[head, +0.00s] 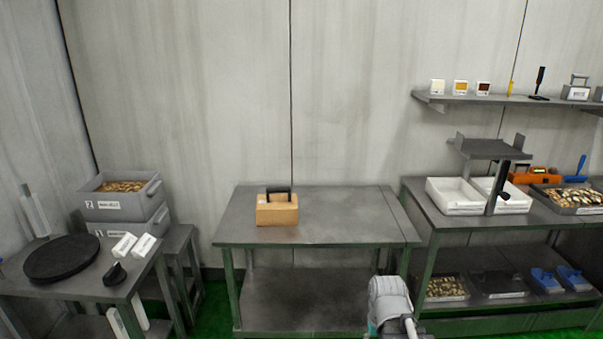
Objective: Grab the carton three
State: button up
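No thing in the head view carries a readable "carton three" label. A tan box (277,210) with a black handle on top stands on the middle grey table (330,232). Three small white box-like items stand in a row on the wall shelf at upper right: one with a pale face (437,87), one with a yellow face (460,87) and one with a dark red-brown face (483,88). I cannot tell which is the carton. Part of my arm shows at the bottom, right of centre; my gripper is not in view.
The left table (75,290) holds a black round disc (62,258) and two white blocks (124,245). Grey bins (120,205) stand behind it. The right bench (450,222) holds white trays (455,197) and an orange tool (533,176). Most of the middle table top is clear.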

aim_at(271, 210)
jog(key=i, duration=1.25)
jog(key=u, duration=0.65)
